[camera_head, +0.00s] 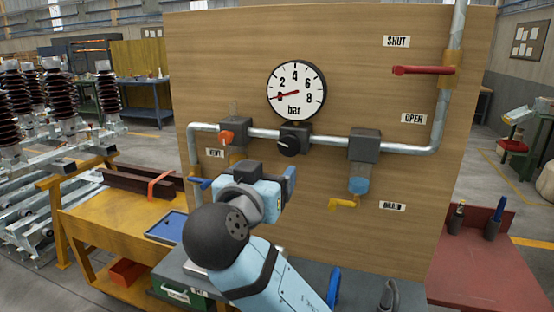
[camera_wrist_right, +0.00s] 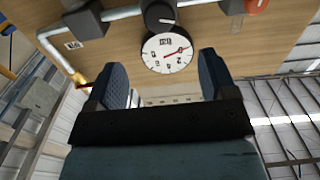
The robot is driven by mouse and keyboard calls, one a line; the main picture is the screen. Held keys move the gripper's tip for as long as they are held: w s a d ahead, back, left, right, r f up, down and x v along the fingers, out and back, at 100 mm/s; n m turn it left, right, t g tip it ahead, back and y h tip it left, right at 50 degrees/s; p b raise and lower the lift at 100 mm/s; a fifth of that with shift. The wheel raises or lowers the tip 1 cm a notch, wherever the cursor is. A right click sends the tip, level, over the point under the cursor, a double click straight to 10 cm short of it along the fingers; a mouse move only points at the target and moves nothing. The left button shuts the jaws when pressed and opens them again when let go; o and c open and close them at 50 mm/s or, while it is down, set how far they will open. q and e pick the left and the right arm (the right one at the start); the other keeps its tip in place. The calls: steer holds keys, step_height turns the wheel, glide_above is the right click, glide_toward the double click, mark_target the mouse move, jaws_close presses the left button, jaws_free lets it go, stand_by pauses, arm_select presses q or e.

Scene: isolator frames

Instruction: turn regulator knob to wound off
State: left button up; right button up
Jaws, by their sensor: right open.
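The regulator knob (camera_head: 289,146) is a round black knob with a white pointer line, on a block in the pipe below the gauge. It also shows at the top of the right wrist view (camera_wrist_right: 160,14). The round white gauge (camera_head: 296,91) has its red needle on the low side, below the 2. My right gripper (camera_head: 246,180) is open and empty, in front of the board, below and left of the knob. In the right wrist view its two blue fingers (camera_wrist_right: 163,78) stand wide apart, with the knob beyond them. My left gripper is out of view.
A red lever (camera_head: 425,70) sits on the right pipe between the SHUT and OPEN labels. An orange knob (camera_head: 226,138) is left of the regulator, and a yellow drain handle (camera_head: 343,204) is lower right. A yellow workbench (camera_head: 110,222) stands left.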

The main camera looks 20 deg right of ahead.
mark_target(288, 148)
steer(key=p+x, duration=0.1)
steer(key=x, duration=1.2)
steer(key=shift+w+d+r, duration=0.2)
steer(key=shift+d, duration=0.15)
steer(key=shift+c, duration=0.3)
steer(key=c, duration=0.9)
